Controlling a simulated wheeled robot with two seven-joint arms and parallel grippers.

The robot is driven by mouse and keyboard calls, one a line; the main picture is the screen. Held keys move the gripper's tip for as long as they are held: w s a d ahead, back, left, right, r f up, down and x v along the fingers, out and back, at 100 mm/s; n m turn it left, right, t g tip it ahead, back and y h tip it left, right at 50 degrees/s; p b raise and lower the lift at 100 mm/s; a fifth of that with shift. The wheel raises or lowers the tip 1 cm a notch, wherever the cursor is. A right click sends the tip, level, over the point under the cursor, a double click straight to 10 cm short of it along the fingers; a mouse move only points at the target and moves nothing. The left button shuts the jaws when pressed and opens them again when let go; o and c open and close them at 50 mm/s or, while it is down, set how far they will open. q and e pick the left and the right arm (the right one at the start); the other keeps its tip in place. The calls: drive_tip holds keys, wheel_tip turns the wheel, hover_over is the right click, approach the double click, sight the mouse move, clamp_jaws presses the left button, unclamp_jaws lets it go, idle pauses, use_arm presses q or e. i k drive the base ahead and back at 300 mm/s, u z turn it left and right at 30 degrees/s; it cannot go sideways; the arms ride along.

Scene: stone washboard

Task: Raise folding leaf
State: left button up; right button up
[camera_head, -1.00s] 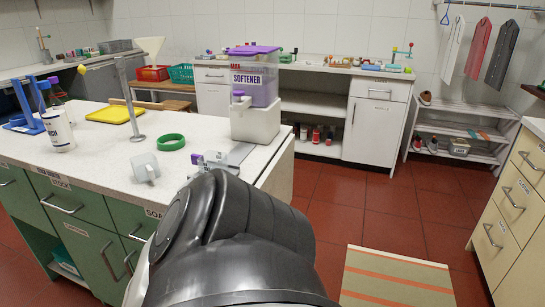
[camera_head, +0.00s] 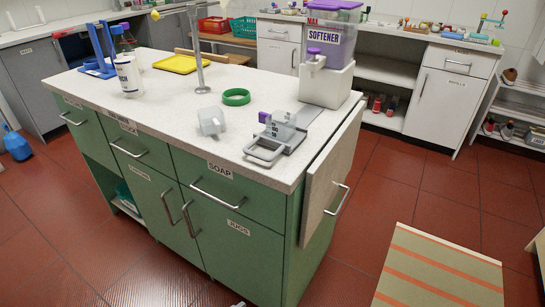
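The folding leaf (camera_head: 326,178) is a pale panel hanging down against the right end of the green island counter (camera_head: 180,92). Its top edge meets the speckled worktop edge. A silver bar handle (camera_head: 340,198) is on its outer face, near the lower edge.
A purple softener dispenser (camera_head: 327,45) stands on the worktop near the leaf's hinge side. A grey scale-like device (camera_head: 277,137), a clear cup (camera_head: 211,121) and a green ring (camera_head: 236,97) are nearby. Red floor beside the leaf is clear up to a striped mat (camera_head: 440,270).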

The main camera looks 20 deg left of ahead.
sight(325, 178)
drive_tip(key=u, duration=0.1)
drive_tip(key=k, duration=0.4)
drive_tip(key=u, duration=0.6)
drive_tip(key=i, duration=1.2)
drive_tip(key=z, duration=0.05)
